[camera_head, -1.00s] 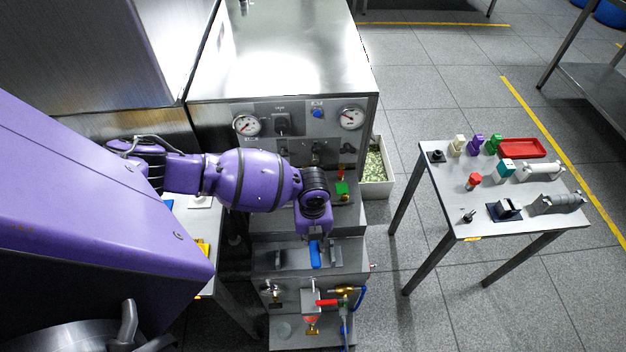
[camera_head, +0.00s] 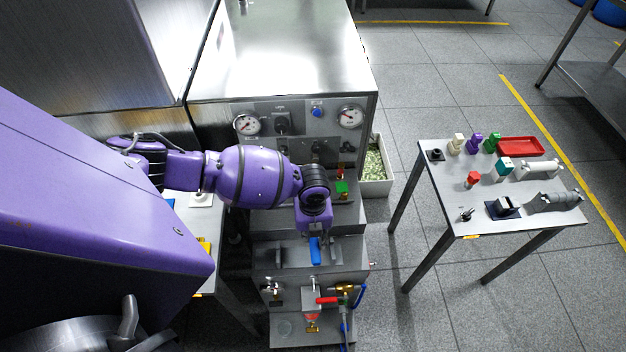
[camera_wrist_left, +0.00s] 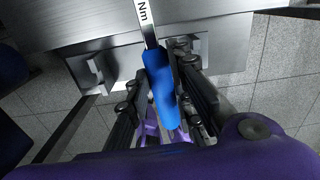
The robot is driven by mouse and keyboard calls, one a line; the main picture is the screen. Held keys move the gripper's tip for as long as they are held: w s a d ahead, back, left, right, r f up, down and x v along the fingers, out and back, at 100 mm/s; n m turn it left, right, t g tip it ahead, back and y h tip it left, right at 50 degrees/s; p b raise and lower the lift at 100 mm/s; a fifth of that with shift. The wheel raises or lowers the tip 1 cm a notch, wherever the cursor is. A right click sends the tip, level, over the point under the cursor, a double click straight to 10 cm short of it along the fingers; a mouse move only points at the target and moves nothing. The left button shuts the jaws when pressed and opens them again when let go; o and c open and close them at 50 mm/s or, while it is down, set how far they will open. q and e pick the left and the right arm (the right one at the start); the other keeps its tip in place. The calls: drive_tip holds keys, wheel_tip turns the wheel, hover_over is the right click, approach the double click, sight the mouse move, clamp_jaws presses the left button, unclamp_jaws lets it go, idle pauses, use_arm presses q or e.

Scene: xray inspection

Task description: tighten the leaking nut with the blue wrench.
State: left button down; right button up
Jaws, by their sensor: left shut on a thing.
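The blue wrench has a blue handle (camera_head: 315,250) that shows below my left gripper (camera_head: 314,236) in the head view. In the left wrist view, my left gripper (camera_wrist_left: 165,100) is shut on the blue handle (camera_wrist_left: 162,82), and a silver shaft marked "Nm" (camera_wrist_left: 146,20) runs away toward the top. The wrench's far end is out of that view. Brass fittings (camera_head: 346,289) sit on the lower front of the metal machine; I cannot tell which nut leaks. My right gripper is not in view.
A red-handled valve (camera_head: 327,300) and a blue lever (camera_head: 361,295) are close below the gripper. Grey brackets (camera_head: 275,256) stand on the machine's step. A side table (camera_head: 432,185) with several small objects and a red tray (camera_head: 520,139) is at right.

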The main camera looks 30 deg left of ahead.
use_arm(q)
drive_tip(key=shift+r+p, duration=0.3)
drive_tip(key=shift+r, duration=0.25)
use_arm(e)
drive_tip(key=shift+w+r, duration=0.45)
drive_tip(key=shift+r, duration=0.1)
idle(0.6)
use_arm(q)
drive_tip(key=shift+r+p, duration=1)
drive_tip(key=shift+r, duration=1)
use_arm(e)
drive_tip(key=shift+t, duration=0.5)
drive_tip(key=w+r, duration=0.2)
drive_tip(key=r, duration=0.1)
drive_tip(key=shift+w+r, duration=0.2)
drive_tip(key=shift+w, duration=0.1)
